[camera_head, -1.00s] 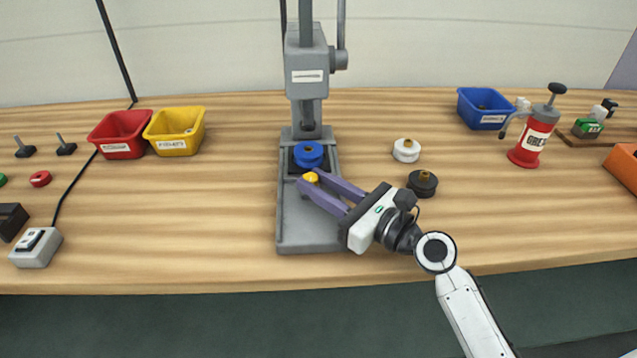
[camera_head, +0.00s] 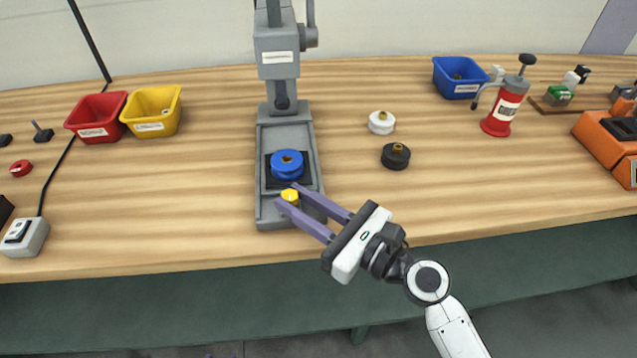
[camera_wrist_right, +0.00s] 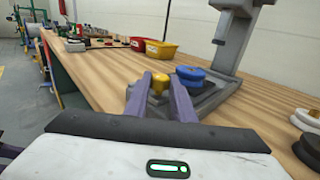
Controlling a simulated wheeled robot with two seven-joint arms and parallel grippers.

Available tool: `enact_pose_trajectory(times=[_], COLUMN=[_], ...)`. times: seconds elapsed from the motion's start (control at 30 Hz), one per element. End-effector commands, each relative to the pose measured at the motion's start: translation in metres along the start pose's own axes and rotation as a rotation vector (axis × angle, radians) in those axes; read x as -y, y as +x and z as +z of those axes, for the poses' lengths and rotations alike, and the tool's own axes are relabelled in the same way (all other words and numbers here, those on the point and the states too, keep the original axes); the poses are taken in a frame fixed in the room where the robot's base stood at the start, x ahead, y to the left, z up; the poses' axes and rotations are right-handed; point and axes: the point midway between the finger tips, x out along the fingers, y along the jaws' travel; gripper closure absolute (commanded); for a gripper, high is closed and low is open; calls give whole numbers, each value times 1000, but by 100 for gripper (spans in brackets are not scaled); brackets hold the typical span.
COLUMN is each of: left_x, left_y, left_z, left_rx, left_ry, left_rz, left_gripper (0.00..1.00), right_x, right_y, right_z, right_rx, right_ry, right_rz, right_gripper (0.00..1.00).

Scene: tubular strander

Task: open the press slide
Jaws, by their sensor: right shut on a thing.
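The grey press (camera_head: 278,58) stands at the middle of the bench. Its dark slide (camera_head: 269,180) sits on the base, drawn toward the front edge and clear of the ram. A blue grooved wheel (camera_head: 287,158) lies on the slide. The yellow knob (camera_head: 290,195) is at the slide's front end. My right gripper (camera_head: 287,196) is shut on the knob, one purple finger on each side. The wrist view also shows the knob (camera_wrist_right: 159,82) between the fingers and the blue wheel (camera_wrist_right: 190,74) behind. My left gripper is not in view.
A white wheel (camera_head: 381,123) and a black wheel (camera_head: 395,156) lie right of the press. Red (camera_head: 95,118) and yellow (camera_head: 153,111) bins stand left. A blue bin (camera_head: 460,78) and red grease pump (camera_head: 505,104) stand back right.

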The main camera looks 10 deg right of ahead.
Motion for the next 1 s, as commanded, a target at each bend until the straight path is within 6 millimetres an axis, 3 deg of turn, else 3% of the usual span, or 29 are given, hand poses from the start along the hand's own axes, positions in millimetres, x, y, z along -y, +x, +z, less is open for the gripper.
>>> enact_pose_trajectory(times=[0.23,0.27,0.37,0.73,1.0], left_x=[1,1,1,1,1], left_y=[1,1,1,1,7], left_z=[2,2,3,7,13], left_rx=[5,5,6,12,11], left_ry=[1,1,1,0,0], left_rz=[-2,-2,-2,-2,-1], left_gripper=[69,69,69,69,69], right_x=[1,1,2,2,1], right_y=[0,-1,-1,-7,-55], right_z=[0,0,0,-1,-3], right_rx=[1,1,1,-1,-3], right_ry=[-2,-2,-2,-1,-1], right_rz=[-4,-4,-5,-5,-4], right_gripper=[100,74,59,59,59])
